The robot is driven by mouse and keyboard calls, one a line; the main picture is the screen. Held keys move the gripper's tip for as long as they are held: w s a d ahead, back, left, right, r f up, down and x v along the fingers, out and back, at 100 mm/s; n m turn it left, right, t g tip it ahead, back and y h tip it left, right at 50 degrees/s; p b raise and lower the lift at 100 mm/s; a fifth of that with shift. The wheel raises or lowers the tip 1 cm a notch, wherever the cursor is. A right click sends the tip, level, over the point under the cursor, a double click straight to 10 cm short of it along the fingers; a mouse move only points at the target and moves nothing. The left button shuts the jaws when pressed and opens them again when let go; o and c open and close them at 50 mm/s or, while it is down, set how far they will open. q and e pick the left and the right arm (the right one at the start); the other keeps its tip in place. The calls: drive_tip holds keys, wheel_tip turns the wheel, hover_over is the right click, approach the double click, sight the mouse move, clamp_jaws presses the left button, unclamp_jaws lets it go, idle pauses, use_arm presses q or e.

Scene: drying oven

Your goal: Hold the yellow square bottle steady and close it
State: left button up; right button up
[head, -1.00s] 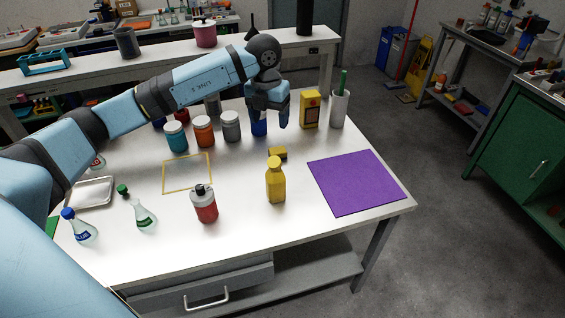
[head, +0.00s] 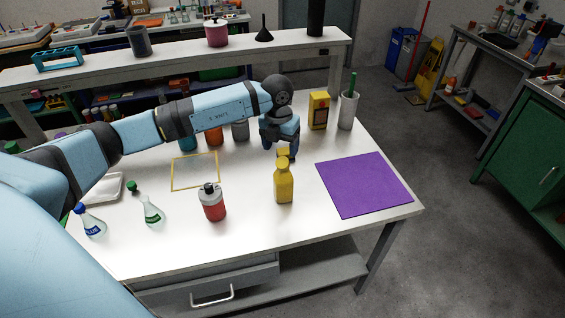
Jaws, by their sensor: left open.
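The yellow square bottle (head: 284,184) stands upright on the white table, left of the purple mat. Its narrow neck points up; I cannot tell at this size whether its mouth is open. A small yellow and dark piece (head: 284,153) lies just behind the bottle. My left gripper (head: 281,150) is open, pointing down above and around this small piece, behind the bottle and apart from it. The fingers partly hide the piece, and I cannot tell whether they touch it. My right gripper is not in view.
A red bottle with a grey top (head: 212,203) stands left of the yellow bottle. Flasks, a metal tray (head: 103,188) and a yellow outlined square (head: 195,172) are further left. Jars stand behind my arm. A yellow box (head: 318,111) and a white cup (head: 348,111) stand behind the purple mat (head: 363,184).

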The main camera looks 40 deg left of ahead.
sight(283, 161)
use_arm(q)
drive_tip(key=shift+f, duration=0.35)
drive_tip(key=f, duration=0.3)
drive_tip(key=f+p, duration=0.1)
drive_tip(key=shift+d+f, duration=0.25)
drive_tip(key=shift+d, duration=0.05)
drive_tip(key=shift+c, duration=0.2)
drive_tip(key=c, duration=1)
drive_tip(key=shift+r, duration=0.1)
wheel_tip(283, 161, up, 20)
drive_tip(key=shift+f+b, duration=0.1)
drive_tip(key=shift+b, duration=0.8)
